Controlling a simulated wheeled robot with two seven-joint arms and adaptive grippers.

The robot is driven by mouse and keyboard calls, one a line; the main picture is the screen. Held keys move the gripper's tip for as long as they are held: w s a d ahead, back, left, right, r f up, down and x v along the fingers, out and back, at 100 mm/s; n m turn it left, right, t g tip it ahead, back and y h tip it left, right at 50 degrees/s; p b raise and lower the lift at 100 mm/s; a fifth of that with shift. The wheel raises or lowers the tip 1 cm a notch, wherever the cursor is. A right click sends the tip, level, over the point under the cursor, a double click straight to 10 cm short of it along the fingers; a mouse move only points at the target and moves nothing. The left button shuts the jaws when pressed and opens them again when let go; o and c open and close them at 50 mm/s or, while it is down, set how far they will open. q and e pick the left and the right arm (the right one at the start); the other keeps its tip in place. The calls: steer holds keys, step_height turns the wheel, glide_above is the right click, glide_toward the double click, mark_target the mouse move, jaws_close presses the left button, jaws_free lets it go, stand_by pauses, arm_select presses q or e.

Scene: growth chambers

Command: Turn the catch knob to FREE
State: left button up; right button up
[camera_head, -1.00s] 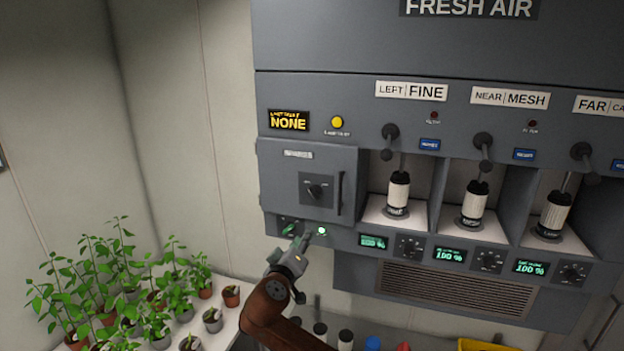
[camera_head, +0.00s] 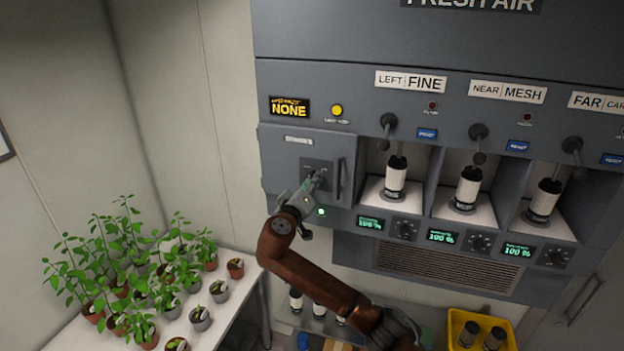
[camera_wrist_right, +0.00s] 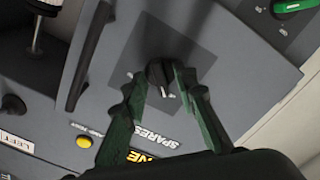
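The catch knob (camera_wrist_right: 157,71) is a small dark knob on a dark square plate (camera_wrist_right: 190,57). The plate is on the grey SPARES door (camera_head: 283,160), left on the FRESH AIR unit. My right gripper (camera_head: 314,181) is at the knob and hides most of it in the head view. In the right wrist view its green fingers (camera_wrist_right: 160,80) stand apart, one on each side of the knob. The right finger is close against the knob; whether both touch is unclear. The plate's markings are too small to read. My left gripper is out of view.
A black door handle (camera_wrist_right: 91,55) is beside the plate. Filter bays with white cartridges (camera_head: 395,176) are to the right. Potted seedlings (camera_head: 135,270) stand on a table at lower left. A yellow crate (camera_head: 462,327) is at lower right.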

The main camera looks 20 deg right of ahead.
steer(key=shift+c, duration=0.3)
jaws_close()
steer(key=shift+m+b, duration=8.9)
steer(key=shift+b, duration=1.05)
